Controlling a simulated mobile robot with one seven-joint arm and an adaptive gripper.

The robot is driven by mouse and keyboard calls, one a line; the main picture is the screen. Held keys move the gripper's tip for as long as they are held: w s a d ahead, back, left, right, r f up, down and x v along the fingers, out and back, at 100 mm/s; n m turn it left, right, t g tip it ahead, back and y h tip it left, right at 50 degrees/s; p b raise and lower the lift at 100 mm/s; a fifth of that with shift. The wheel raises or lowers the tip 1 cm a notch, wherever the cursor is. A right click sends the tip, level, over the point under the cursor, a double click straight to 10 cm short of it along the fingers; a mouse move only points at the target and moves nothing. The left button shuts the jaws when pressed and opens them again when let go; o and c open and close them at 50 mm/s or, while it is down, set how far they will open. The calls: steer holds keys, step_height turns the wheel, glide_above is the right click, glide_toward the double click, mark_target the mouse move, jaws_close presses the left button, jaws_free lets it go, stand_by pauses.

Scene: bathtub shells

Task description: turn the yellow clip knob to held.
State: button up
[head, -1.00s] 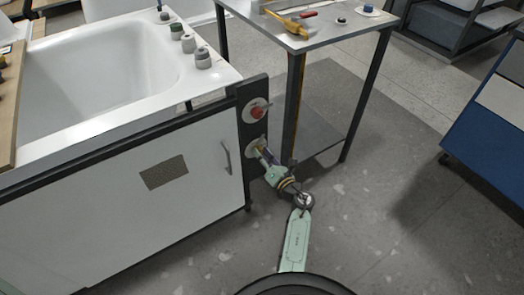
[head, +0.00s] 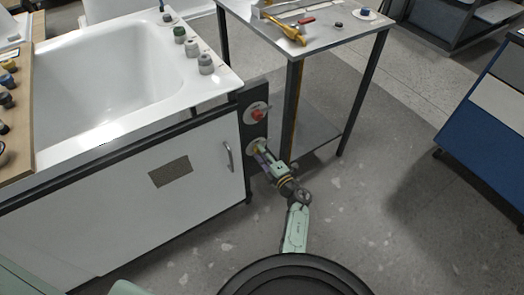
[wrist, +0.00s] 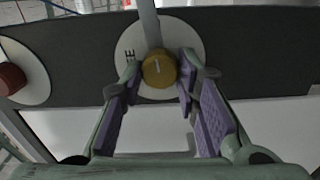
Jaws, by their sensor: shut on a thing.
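The yellow clip knob (wrist: 159,69) sits on a round white plate (wrist: 131,50) fixed to a dark upright panel. A white pointer line shows on its face, and part of the plate's lettering shows beside it. My gripper (wrist: 160,76) has its two purple-padded fingers on either side of the knob, shut on it. In the head view my gripper (head: 260,150) reaches the lower plate on the dark post at the tub's corner, and the fingers mostly hide the knob there.
A red knob (head: 257,114) on its own white plate sits just above on the same post. The white tub (head: 110,75) and its cabinet door (head: 130,190) stand left. A tool table (head: 325,35) stands close behind. Floor at right is open.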

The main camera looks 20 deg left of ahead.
steer(key=shift+m+p, duration=0.35)
steer(key=shift+m, duration=0.45)
steer(key=o, duration=1.2)
steer(key=shift+c, duration=0.2)
steer(key=v, duration=1.2)
